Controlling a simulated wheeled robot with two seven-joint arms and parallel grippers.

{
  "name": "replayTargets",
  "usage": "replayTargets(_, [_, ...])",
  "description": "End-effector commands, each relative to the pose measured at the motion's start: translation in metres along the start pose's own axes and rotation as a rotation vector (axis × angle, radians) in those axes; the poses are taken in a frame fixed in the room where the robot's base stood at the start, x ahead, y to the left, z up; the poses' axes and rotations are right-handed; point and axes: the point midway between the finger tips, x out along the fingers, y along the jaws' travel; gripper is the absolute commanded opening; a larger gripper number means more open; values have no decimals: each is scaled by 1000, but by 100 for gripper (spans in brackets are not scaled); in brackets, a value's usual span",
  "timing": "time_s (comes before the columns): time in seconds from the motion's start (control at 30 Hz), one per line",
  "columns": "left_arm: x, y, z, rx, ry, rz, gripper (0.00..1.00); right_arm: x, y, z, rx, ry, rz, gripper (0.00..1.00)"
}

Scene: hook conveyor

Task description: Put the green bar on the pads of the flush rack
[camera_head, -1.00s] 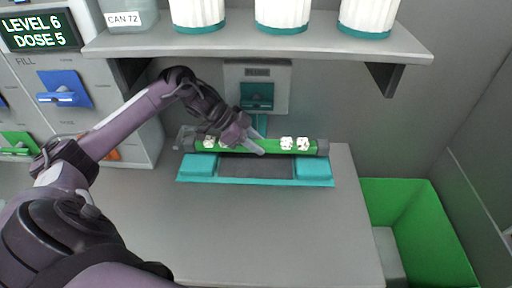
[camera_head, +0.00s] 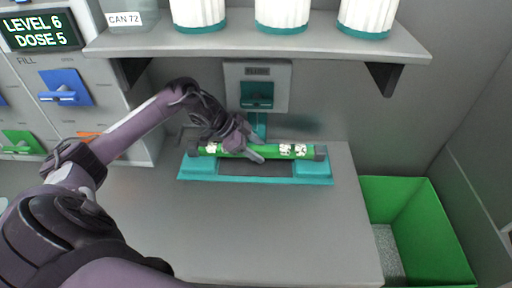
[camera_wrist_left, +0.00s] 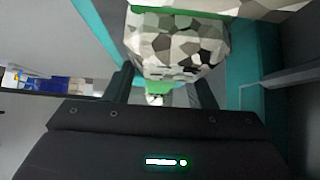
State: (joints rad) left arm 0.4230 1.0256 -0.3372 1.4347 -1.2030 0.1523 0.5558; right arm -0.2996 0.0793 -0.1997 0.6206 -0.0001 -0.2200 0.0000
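The green bar (camera_head: 275,151) with white speckled patches lies level along the teal flush rack (camera_head: 256,180). It appears to rest over the rack's raised end pads (camera_head: 309,170); the exact contact underneath is hidden. My left gripper (camera_head: 257,148) is at the bar's middle, its fingers spread on either side of it. In the left wrist view the bar (camera_wrist_left: 178,45) runs between the two dark fingers (camera_wrist_left: 163,90), with gaps beside it, and teal rack parts show around. My right gripper is not in view.
A teal flush fixture (camera_head: 257,95) is on the wall behind the rack. A shelf (camera_head: 260,47) with white containers hangs above. A green bin (camera_head: 420,225) stands right of the counter. A dispenser cabinet (camera_head: 80,70) stands left. The front counter (camera_head: 270,235) is clear.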

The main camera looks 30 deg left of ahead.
Motion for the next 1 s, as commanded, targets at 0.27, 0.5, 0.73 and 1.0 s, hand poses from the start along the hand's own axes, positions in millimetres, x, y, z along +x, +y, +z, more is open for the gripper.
replayTargets(0.27, [-1, 0, -1, 0, 0, 0, 53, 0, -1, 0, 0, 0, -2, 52])
replayTargets(0.5, [-26, -1, 0, 1, -4, -3, 53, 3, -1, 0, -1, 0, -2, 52])
replayTargets(0.73, [-63, 0, 0, -1, -3, -1, 53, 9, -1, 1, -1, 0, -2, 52])
replayTargets(1.0, [-77, 0, -2, 0, 0, 1, 53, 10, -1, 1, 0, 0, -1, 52])
